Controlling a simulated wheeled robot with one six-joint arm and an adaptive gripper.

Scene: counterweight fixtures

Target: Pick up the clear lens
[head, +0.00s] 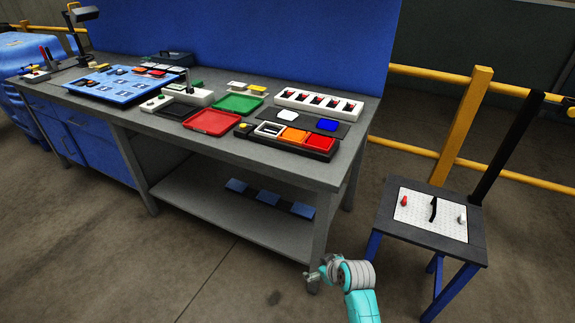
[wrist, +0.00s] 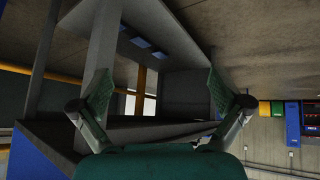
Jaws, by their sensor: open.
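A small whitish piece (head: 288,113), which looks like the clear lens, lies on a dark mat (head: 258,111) on the grey workbench, left of a blue lens (head: 327,125). It is too small to make out clearly. My gripper (head: 313,278) is low in front of the bench's right end, below the top and well apart from the lens. In the wrist view my gripper (wrist: 158,76) shows two spread fingers with nothing between them. The lens is not visible in that view.
In front of the mat a black tray (head: 318,156) holds orange (head: 292,136) and red (head: 320,143) squares beside a white-framed slot (head: 269,129). A white rack (head: 318,104) stands behind. Red (head: 212,122) and green (head: 240,103) trays lie left. A small table (head: 430,212) stands right.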

